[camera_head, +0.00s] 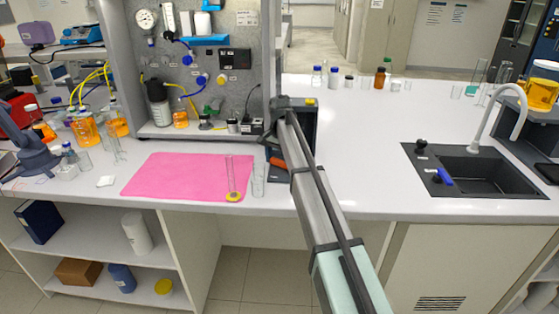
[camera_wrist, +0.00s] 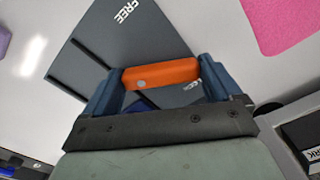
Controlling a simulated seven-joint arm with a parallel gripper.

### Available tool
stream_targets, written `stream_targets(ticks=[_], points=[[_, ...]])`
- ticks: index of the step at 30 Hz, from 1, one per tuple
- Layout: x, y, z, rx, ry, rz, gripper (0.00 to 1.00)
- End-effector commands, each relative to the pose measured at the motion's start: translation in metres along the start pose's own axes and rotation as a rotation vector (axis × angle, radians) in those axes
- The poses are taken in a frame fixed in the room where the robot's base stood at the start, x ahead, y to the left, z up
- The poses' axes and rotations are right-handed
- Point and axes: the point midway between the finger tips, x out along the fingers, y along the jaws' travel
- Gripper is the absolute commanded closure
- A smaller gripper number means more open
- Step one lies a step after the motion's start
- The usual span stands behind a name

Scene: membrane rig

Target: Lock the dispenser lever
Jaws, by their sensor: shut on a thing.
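The dispenser's orange lever (camera_wrist: 160,75) lies between the two blue fingers of my gripper (camera_wrist: 162,82) in the wrist view, with a finger at each end. My gripper is shut on it. The dark grey dispenser (camera_wrist: 120,45) carries the word FREE in white; a second white label near the right finger is partly hidden. In the head view the orange lever (camera_head: 278,162) shows just left of my arm, and a dark part of the dispenser (camera_head: 302,128) shows behind it. My arm hides most of the dispenser and my gripper there.
A pink mat (camera_head: 175,177) lies left of the dispenser. A tall glass cylinder (camera_head: 232,178) and a clear beaker (camera_head: 258,180) stand close to the lever. A panel with gauges and tubing (camera_head: 225,90) rises behind. The bench (camera_head: 345,140) is clear to the right, up to the sink (camera_head: 470,170).

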Motion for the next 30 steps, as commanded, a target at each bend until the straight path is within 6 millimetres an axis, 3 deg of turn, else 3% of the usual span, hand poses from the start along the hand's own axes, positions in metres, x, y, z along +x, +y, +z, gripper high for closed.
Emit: stream_targets(ticks=[15,16,18,30], points=[[-0.0006,-0.0004,-0.0009,0.023,0.001,-0.001,0.39],[-0.0006,-0.0004,-0.0009,0.023,0.001,-0.001,0.08],[-0.0005,-0.0004,-0.0008,0.023,0.001,-0.001,0.01],[-0.009,-0.0006,-0.001,0.021,0.001,-0.001,0.0]])
